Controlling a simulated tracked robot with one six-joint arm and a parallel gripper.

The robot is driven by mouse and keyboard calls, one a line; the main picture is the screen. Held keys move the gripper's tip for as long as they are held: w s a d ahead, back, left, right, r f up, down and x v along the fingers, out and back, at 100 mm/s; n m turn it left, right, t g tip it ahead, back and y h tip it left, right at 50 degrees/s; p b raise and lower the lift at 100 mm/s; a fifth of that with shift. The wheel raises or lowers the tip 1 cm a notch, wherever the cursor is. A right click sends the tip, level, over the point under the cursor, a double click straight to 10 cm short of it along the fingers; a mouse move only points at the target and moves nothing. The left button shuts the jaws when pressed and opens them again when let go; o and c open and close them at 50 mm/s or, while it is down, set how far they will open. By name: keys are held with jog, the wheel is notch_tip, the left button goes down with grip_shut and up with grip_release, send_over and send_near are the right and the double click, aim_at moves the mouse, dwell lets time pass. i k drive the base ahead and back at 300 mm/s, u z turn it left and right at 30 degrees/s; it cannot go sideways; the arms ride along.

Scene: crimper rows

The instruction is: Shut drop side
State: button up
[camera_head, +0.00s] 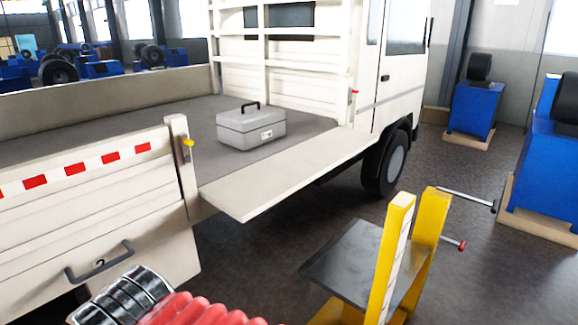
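The drop side (285,178) of the white truck is folded down and sticks out roughly level from the edge of the truck bed (200,115). A post (180,165) with a yellow catch (188,143) stands at its left end. A small red catch (354,92) shows by the cab end. The other side panel (75,185), with red and white marks, stands upright to the left. My gripper is not in view.
A grey toolbox (251,127) sits on the bed near the drop side. A yellow-posted stand (405,255) with a dark plate (345,262) stands on the floor in front. Blue machines (545,165) are at the right. Floor below the drop side looks clear.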

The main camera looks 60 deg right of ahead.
aim_at(254, 190)
jog(key=z, duration=1.1)
jog(key=i, duration=1)
jog(key=z, duration=0.05)
